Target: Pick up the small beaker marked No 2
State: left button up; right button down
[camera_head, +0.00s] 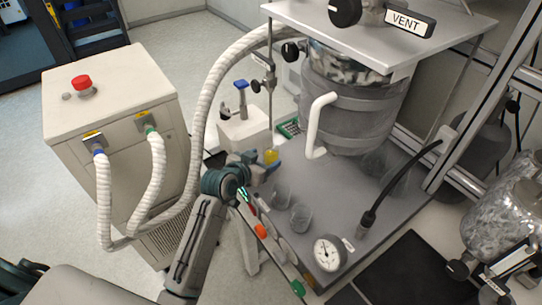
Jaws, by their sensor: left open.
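Two small clear beakers stand on the grey bench plate: one nearer the reactor (281,196) and one nearer the front (300,218). A small vessel with yellow contents (271,156) stands farther back. No number can be read on any of them, so I cannot tell which is No 2. My left gripper (268,170) is open, just in front of the yellow vessel and behind and left of the clear beakers. I cannot tell whether its fingers touch the yellow vessel. My right gripper is not in view.
The jacketed reactor (352,110) with a white handle (318,125) rises behind the beakers. A round gauge (327,253) and a black cable probe (368,220) stand to the right. A white hose (205,105) runs from the red-button cabinet (110,110). The plate between the clear beakers and the probe is bare.

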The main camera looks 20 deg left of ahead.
aim_at(267, 155)
pick_arm(q)
jog(key=x, duration=0.1)
jog(key=p+x, duration=0.2)
jog(key=x, duration=0.1)
jog(key=shift+w+r, duration=0.15)
jog(key=shift+r, duration=0.2)
jog(key=shift+w+d+f, duration=0.15)
jog(key=shift+w+f, duration=0.1)
jog(key=shift+w, duration=0.05)
jog(key=c, duration=1.2)
jog(key=shift+r, duration=0.15)
